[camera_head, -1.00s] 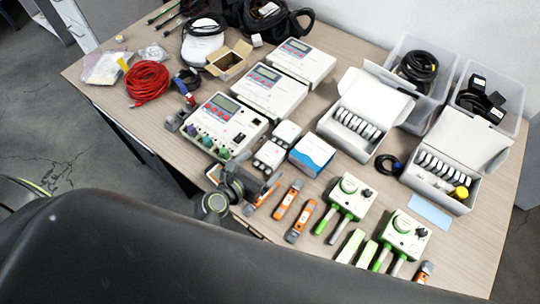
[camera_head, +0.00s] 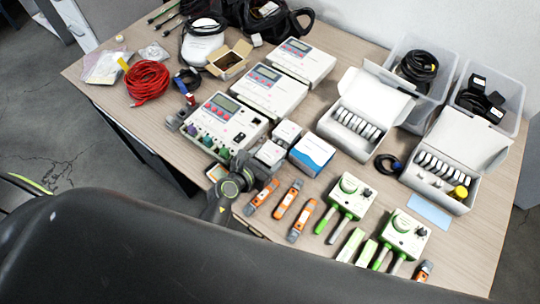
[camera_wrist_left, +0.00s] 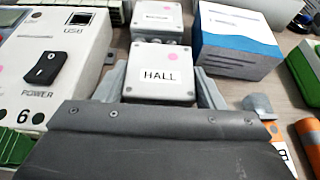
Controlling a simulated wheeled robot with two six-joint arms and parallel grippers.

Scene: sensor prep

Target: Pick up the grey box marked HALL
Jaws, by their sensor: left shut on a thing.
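The grey box marked HALL (camera_wrist_left: 160,73) is upright between the two fingers of my left gripper (camera_wrist_left: 163,88) in the left wrist view. The fingers are shut on its sides, and the dark gripper body hides its near lower part. In the head view the HALL box (camera_head: 269,153) shows just beyond my left gripper (camera_head: 264,166). I cannot tell whether it is clear of the table. A second grey box (camera_wrist_left: 157,20) with a pink dot is right behind it. My right gripper is not in view.
A white instrument (camera_head: 222,124) stands close on the left. A blue and white carton (camera_head: 311,156) is close on the right. Orange testers (camera_head: 287,199) lie in front on the table. Two white open boxes (camera_head: 363,115) stand farther right. Little room is free around the gripper.

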